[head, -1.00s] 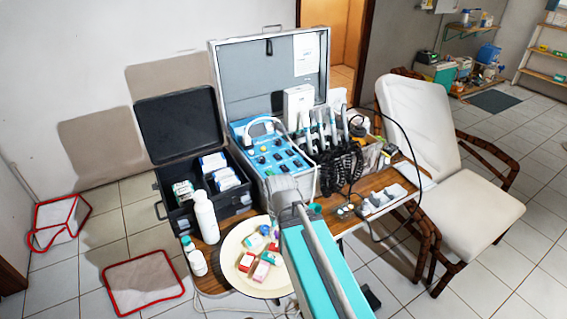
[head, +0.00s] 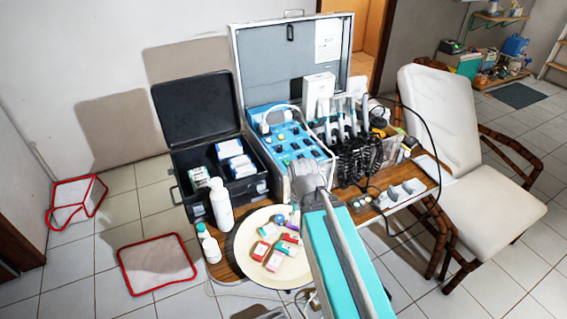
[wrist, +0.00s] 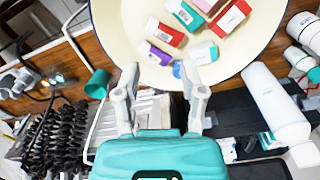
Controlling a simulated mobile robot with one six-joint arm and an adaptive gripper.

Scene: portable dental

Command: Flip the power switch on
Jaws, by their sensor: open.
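The blue control panel (head: 287,145) sits inside the open grey case (head: 292,70) on the wooden table. It carries several dark and yellow knobs or buttons and a pale curved handle or tube. I cannot tell which of these is the power switch. My gripper (head: 308,182) is in front of the panel's near edge in the head view, apart from the controls as far as I can see. In the wrist view my gripper (wrist: 158,75) has its two grey fingers spread with nothing between them. The panel is not clearly visible there.
A cream round tray (head: 255,275) with small boxes lies on the table, with a white bottle (head: 221,203) and an open black case (head: 215,185) nearby. Handpieces with coiled black cords (head: 360,155) stand right of the panel. A white chair (head: 470,170) is at right.

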